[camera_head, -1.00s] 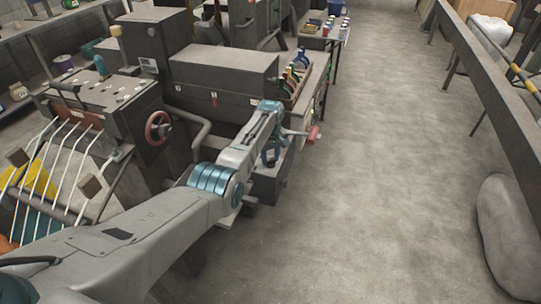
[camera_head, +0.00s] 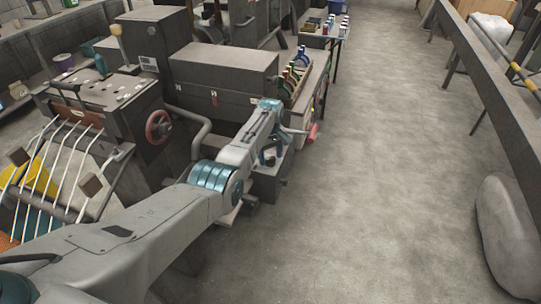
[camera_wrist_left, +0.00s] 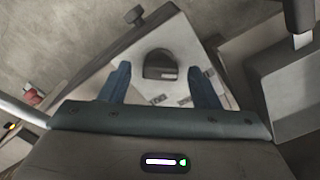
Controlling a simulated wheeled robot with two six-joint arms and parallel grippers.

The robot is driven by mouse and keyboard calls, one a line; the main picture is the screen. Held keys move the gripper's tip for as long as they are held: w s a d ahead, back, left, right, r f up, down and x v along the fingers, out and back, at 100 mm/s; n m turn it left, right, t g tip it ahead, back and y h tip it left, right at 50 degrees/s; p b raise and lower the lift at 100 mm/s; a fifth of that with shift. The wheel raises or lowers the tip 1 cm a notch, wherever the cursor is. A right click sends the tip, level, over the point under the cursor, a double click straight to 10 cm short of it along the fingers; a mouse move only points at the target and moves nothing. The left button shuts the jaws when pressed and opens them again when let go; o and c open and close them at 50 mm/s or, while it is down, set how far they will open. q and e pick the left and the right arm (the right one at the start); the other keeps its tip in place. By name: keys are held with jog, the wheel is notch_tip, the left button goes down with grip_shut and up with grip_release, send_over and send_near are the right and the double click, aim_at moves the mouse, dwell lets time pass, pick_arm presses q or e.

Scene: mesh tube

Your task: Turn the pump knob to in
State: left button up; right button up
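The pump knob, seen in the left wrist view, is a dark rounded knob (camera_wrist_left: 160,66) with a light mark near its lower edge. It sits on a pale panel (camera_wrist_left: 185,40) with small labels below it. My left gripper (camera_wrist_left: 160,84) is open, its two blue fingers spread to either side of the knob's lower part; I cannot tell whether they touch the panel. In the head view my left gripper (camera_head: 270,152) is low beside the grey machine, and the knob is hidden there. My right gripper is not in view.
A red handwheel (camera_head: 158,127) and a bent pipe are on the machine to the left. The aisle floor (camera_head: 390,150) is clear; a grey sack (camera_head: 510,238) lies at right.

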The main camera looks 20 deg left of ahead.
aim_at(270, 158)
pick_arm(q)
jog(key=shift+r, duration=0.3)
notch_tip(270, 158, up, 10)
jog(key=b, duration=0.1)
jog(key=shift+b, duration=0.35)
jog(key=shift+r, duration=0.1)
